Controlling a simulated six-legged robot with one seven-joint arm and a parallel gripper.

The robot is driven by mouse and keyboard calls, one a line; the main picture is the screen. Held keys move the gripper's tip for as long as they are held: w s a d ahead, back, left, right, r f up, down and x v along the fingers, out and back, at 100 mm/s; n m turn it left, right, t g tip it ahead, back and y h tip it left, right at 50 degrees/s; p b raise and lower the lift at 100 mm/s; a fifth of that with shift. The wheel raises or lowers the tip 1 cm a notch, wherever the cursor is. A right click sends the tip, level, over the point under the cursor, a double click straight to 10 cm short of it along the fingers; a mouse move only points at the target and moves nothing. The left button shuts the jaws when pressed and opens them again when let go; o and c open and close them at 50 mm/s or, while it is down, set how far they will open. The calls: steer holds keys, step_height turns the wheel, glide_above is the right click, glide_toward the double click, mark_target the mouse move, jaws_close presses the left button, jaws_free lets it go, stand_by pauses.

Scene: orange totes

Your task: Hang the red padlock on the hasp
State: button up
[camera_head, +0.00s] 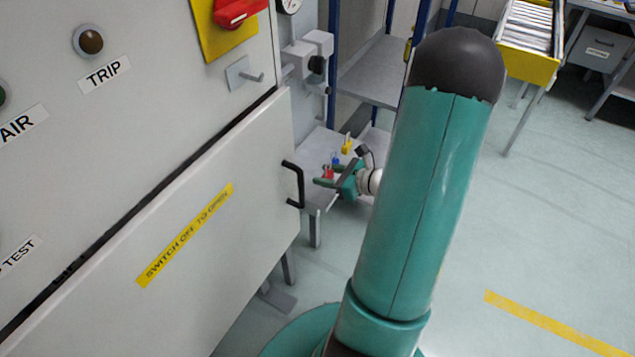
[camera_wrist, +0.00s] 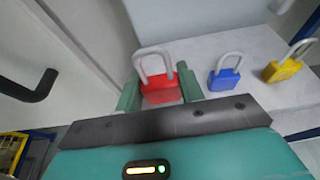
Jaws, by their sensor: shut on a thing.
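The red padlock (camera_wrist: 160,90) is between the two green fingers of my gripper (camera_wrist: 160,92) in the wrist view, its grey shackle pointing up. My gripper is shut on the padlock's body. In the head view the red padlock (camera_head: 328,172) shows small at my gripper (camera_head: 335,175), near the small grey table. A grey hasp plate with a peg (camera_head: 246,75) is on the cabinet front, below the red switch handle (camera_head: 238,12). I cannot tell whether the padlock still touches the table.
A blue padlock (camera_wrist: 223,74) and a yellow padlock (camera_wrist: 288,64) stand on the light table top (camera_wrist: 255,50) to the right. A black door handle (camera_head: 295,185) juts from the cabinet (camera_head: 200,215) close to my gripper. Open floor (camera_head: 540,220) lies to the right.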

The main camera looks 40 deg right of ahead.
steer(key=s+d, duration=0.2)
steer(key=s, duration=0.5)
steer(key=shift+d, duration=0.2)
steer(key=shift+w+r, duration=0.1)
steer(key=shift+r, duration=0.05)
stand_by(1.1)
